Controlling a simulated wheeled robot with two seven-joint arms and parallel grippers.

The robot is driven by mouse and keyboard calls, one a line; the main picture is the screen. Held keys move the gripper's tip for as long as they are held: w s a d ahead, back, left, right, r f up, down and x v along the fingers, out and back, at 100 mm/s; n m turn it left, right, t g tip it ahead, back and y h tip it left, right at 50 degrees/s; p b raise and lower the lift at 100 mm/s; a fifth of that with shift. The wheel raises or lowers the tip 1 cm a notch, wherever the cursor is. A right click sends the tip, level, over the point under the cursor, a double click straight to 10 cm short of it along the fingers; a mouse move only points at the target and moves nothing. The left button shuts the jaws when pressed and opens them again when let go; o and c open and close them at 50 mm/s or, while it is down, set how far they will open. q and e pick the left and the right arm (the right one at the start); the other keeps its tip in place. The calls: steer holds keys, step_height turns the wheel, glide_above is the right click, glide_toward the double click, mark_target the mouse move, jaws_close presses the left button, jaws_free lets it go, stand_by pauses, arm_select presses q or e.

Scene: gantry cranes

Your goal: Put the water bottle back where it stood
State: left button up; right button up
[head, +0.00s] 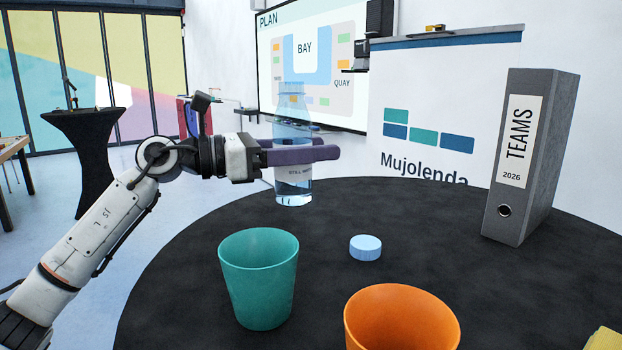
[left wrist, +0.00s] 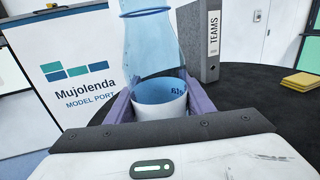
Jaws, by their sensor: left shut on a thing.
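The water bottle (head: 293,188) is clear, bluish and upright, with a pale label and some water low inside. My left gripper (head: 322,153) is shut around its middle, with the purple fingers on both sides. In the head view the bottle's base is near the far left edge of the round black table (head: 330,290); I cannot tell whether it touches the top. The left wrist view shows the bottle (left wrist: 152,45) between the fingers, its lower part hidden behind the gripper. A light blue cap (head: 365,248) lies on the table. My right gripper is not in view.
A teal cup (head: 259,280) and an orange cup (head: 402,322) stand in front of the bottle. A grey TEAMS binder (head: 532,155) stands at the right. Something yellow (head: 604,339) lies at the right front. The table between cap and binder is clear.

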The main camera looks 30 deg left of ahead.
arm_select(q)
step_height(320, 180, down, 4)
steer(key=shift+f, duration=0.1)
steer(key=shift+f, duration=0.1)
steer(key=o, duration=1.2)
steer(key=shift+o, duration=0.2)
steer(key=b+v, duration=0.5)
steer(key=v, duration=0.6)
steer(key=shift+s+a, duration=0.15)
steer(key=shift+a, duration=0.1)
steer(key=shift+s+a, duration=0.1)
steer(key=shift+s, duration=0.05)
